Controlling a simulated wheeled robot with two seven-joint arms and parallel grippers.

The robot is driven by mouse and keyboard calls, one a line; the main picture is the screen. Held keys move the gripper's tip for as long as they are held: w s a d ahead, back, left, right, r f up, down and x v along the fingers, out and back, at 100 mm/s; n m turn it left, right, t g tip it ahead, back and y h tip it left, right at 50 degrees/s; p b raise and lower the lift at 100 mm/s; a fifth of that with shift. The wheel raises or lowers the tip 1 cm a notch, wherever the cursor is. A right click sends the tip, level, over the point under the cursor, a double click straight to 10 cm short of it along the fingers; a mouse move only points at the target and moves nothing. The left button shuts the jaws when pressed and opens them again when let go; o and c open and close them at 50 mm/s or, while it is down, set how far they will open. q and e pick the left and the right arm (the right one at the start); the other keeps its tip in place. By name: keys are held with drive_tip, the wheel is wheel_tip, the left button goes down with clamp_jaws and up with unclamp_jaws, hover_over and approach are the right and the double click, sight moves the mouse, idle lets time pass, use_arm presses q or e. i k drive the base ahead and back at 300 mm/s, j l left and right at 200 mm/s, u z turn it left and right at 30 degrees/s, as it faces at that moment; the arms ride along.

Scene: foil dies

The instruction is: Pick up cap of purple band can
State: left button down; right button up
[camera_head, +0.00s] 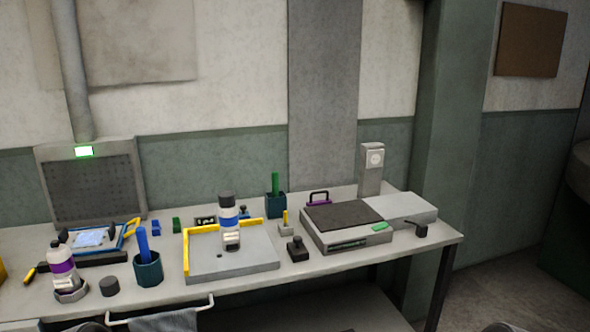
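The purple band can (62,267) is white with a purple band and stands at the left of the bench in a grey hexagonal holder (72,292). Its top is narrow, with a small dark nozzle. Neither of my grippers shows in the head view.
A dark teal cup (148,270) with a blue tool stands right of the cap. The grey plate (255,262) has a yellow edge. A blue-framed tray (125,238) lies behind the can. A towel rail (160,309) runs along the bench front. A grey box machine (345,232) is at right.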

sight(109, 286)
drive_tip(key=u, duration=1.35)
